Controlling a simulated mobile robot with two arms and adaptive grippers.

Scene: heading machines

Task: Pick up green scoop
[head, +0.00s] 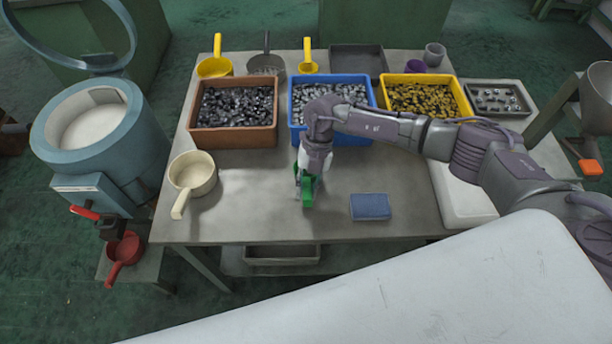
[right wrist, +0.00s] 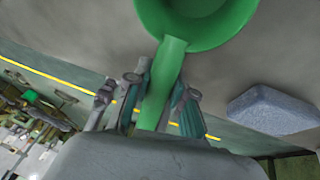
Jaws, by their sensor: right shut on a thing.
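The green scoop (head: 307,190) is at the middle of the table's front part in the head view, mostly hidden behind my right gripper (head: 306,186). In the right wrist view its bowl (right wrist: 205,20) is at the top and its handle (right wrist: 164,75) runs down between the fingers. My right gripper (right wrist: 158,105) is shut on the handle. I cannot tell whether the scoop touches the table. My left gripper does not show in either view.
A blue sponge-like block (head: 370,206) lies to the right of the scoop. A cream scoop (head: 190,178) lies to the left. Brown (head: 234,137), blue (head: 297,127) and yellow (head: 462,106) bins of parts stand behind. The table front (head: 260,215) has bare room.

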